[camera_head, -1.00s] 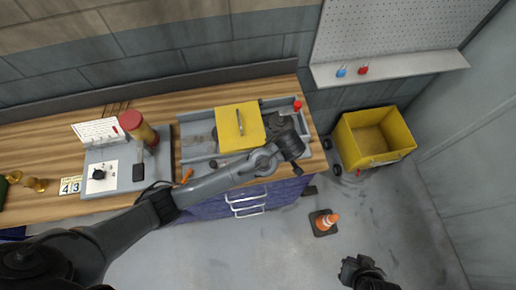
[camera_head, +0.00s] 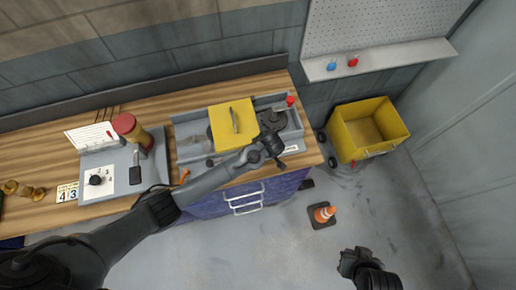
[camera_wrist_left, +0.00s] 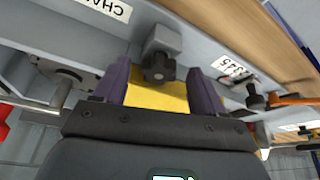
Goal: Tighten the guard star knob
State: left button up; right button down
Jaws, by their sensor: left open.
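The dark star knob (camera_wrist_left: 157,68) sits on a small grey block in the left wrist view, in front of the yellow guard (camera_wrist_left: 158,97). My left gripper (camera_wrist_left: 160,74) is open, with one purple finger on each side of the knob and a gap to each. I cannot tell how deep the knob sits between the fingers. In the head view the left gripper (camera_head: 272,146) is at the front right of the yellow guard (camera_head: 233,123), and my wrist hides the knob. My right gripper (camera_head: 358,262) hangs over the floor, away from the table; its jaws are unclear.
The grey runout tray (camera_head: 190,148) holds the guard and has a red knob (camera_head: 290,100) at its back right.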

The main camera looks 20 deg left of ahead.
pick_arm(q)
jog(key=c, duration=1.1)
jog(key=shift+o, duration=0.2)
jog(key=shift+s+a+r+m+t+p, duration=0.15)
jog(key=shift+m+t+p, duration=0.15)
jog(key=shift+m+p, duration=0.45)
jog(key=shift+m+h+p, duration=0.4)
jog(key=shift+m+p, duration=0.5)
jog(key=shift+m, duration=0.15)
jog(key=m+p, duration=0.1)
jog(key=m+t+h, duration=0.1)
jog(key=shift+s+a+m+p, duration=0.1)
jog(key=shift+a+m+p, duration=0.1)
jog(key=shift+m+p, duration=0.5)
jog(key=shift+m, duration=0.4)
jog(key=shift+h, duration=0.3)
jog(key=o, duration=1.1)
jog(key=shift+c, duration=0.2)
